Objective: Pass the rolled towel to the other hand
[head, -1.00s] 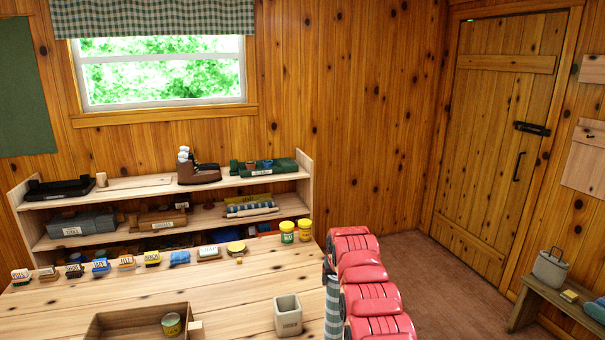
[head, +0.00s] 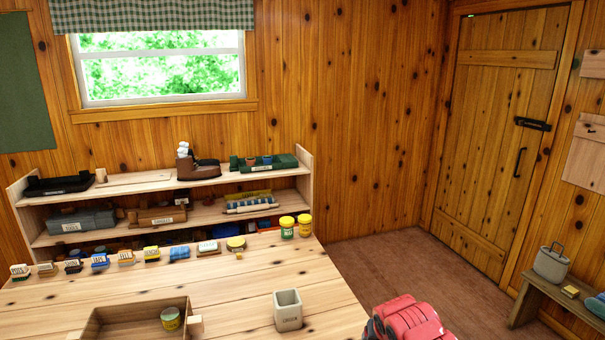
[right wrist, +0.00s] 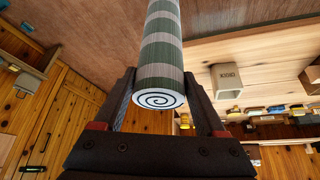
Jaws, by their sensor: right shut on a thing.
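The rolled towel (right wrist: 161,55) shows in the right wrist view as a green and grey striped cylinder with a spiral end facing the camera. My right gripper (right wrist: 160,80) is shut on it, with one dark finger on each side. The towel's far end runs out of the top of that view. In the head view only part of my red right arm shows at the bottom right; the gripper and the towel are out of that frame. My left gripper is in neither view.
A wooden table (head: 240,290) holds a grey square cup (head: 288,312), an open wooden box (head: 95,325) with a tin (head: 171,318), two yellow-lidded jars and a row of brushes. A shelf (head: 40,240) stands behind. Brown floor is clear at right, before a bench (head: 535,300).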

